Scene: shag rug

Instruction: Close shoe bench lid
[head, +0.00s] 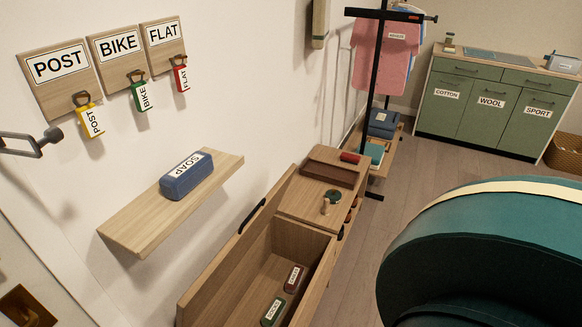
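The shoe bench (322,266) is a wooden box at the bottom middle, seen from above. Its lid (222,268) stands raised along the wall side, so the box is open. A black handle (252,215) shows near the lid's upper edge. Inside the box lie a dark red labelled item (293,279) and a green labelled item (272,312). The near end of the bench is cut off by the frame. Neither of my grippers shows in the head view.
A shelf (130,228) with blue soap (187,177) juts from the wall left of the lid. A wooden unit (298,208) adjoins the bench's far end. A large teal rounded form (480,255) covers the right. Bare floor (372,238) lies between it and the bench.

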